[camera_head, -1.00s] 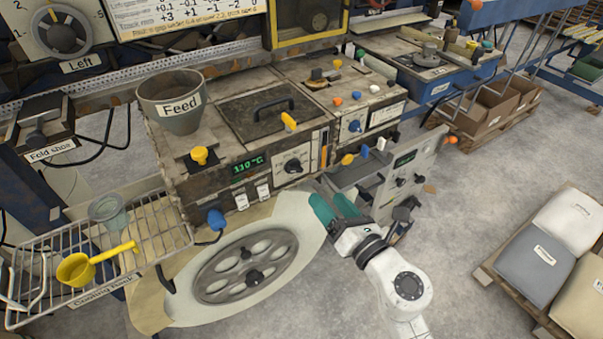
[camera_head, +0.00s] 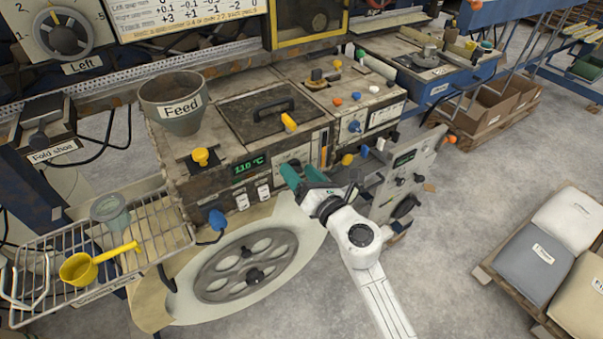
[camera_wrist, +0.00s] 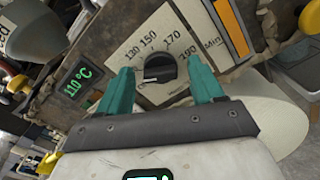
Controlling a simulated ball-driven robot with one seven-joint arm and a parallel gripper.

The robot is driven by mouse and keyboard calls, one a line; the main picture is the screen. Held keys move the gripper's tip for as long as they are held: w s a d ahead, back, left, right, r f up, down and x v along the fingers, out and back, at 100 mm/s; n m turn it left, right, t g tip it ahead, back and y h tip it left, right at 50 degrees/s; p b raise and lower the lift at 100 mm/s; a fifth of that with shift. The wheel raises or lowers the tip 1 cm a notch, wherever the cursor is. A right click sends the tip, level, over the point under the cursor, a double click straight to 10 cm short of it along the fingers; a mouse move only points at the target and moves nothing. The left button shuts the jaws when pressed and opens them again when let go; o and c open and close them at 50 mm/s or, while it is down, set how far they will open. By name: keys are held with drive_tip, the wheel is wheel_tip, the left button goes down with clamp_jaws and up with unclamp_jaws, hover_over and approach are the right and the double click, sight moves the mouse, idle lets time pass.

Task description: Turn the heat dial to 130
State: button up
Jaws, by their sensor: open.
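The heat dial (camera_wrist: 160,68) is a black knob with a white mark on a pale plate, and the mark points to the left in the wrist view. Numbers around it include 130, 150 and 170; 130 is up and left of the knob. The green display (camera_head: 249,165) reads 110 °C, and it also shows in the wrist view (camera_wrist: 76,86). My gripper (camera_head: 300,170) has teal fingers and is open in front of the dial plate. In the wrist view its fingers stand on either side of the knob; contact cannot be told. In the head view the fingers hide the knob.
A yellow-orange handle (camera_head: 289,122) juts out above the dial plate. White switches (camera_head: 253,197) sit below the display. A large spoked wheel (camera_head: 246,265) lies below. A side panel with knobs (camera_head: 405,175) stands right of my gripper. Open floor lies further right.

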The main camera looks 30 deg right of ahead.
drive_tip(key=c, duration=1.1)
drive_tip(key=shift+o, duration=0.2)
drive_tip(key=shift+m, duration=0.3)
drive_tip(key=m+p, duration=0.2)
drive_tip(key=m, duration=0.1)
drive_tip(key=shift+d+f+m+p, duration=0.1)
drive_tip(key=shift+m+p, duration=0.55)
drive_tip(key=shift+m, duration=1.55)
drive_tip(key=o, duration=1.1)
drive_tip(key=shift+c, duration=0.2)
